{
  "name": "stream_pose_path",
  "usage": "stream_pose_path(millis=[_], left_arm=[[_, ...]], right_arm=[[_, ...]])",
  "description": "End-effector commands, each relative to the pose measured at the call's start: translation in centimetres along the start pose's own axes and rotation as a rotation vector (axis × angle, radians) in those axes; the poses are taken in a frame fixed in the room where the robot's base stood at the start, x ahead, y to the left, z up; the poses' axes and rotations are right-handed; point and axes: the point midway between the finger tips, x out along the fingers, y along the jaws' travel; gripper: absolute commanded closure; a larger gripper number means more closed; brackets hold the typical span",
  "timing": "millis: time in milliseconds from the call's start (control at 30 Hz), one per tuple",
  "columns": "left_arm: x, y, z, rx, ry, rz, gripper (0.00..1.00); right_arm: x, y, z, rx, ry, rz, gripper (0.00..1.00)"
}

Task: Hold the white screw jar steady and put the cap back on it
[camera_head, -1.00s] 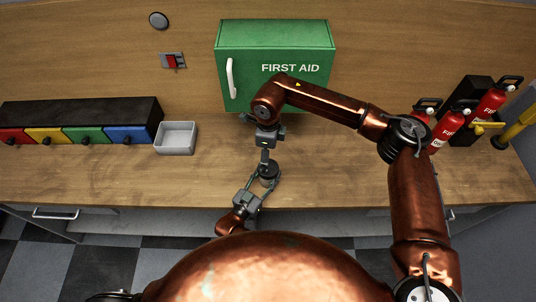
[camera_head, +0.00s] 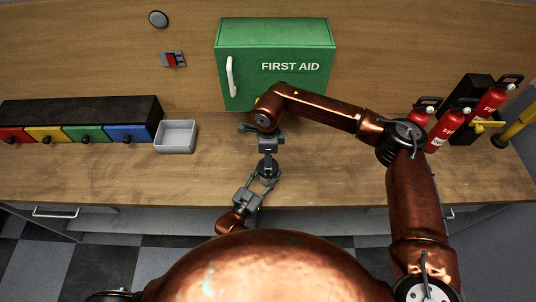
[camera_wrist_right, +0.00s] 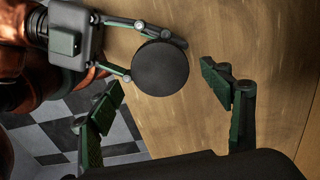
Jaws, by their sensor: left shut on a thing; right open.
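A round black disc, the cap (camera_wrist_right: 160,68), shows from above in the right wrist view. No white of the jar is seen; the jar's body is hidden under the disc, and how the cap sits on it cannot be told. My left gripper (camera_head: 265,183) is shut on the jar near the counter's front, its fingers on either side of the disc; its arm also shows in the right wrist view. My right gripper (camera_wrist_right: 162,80) is open, with the disc in view between its fingertips and no clear contact. In the head view it comes from behind, over the jar.
A green first aid cabinet (camera_head: 275,65) stands behind my right arm. A grey tray (camera_head: 176,137) and coloured drawers (camera_head: 85,133) are at the left. Red fire extinguishers (camera_head: 465,118) stand at the right. The counter (camera_head: 340,180) is bare around the jar.

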Motion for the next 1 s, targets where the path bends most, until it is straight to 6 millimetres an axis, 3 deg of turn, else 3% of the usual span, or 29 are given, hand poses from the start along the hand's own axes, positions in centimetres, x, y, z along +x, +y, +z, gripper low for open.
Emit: stream_pose_path(millis=[233,633,1000], left_arm=[[0.0,0.0,0.0,0.001,0.000,0.000,1.00],[0.0,0.0,0.0,0.001,0.000,0.000,1.00],[0.0,0.0,0.0,0.001,0.000,0.000,1.00]], right_arm=[[2.9,0.0,0.0,0.001,0.000,0.001,0.28],[3.4,0.0,0.0,0.000,0.000,-0.001,0.28],[3.4,0.0,0.0,0.000,0.000,-0.001,0.54]])
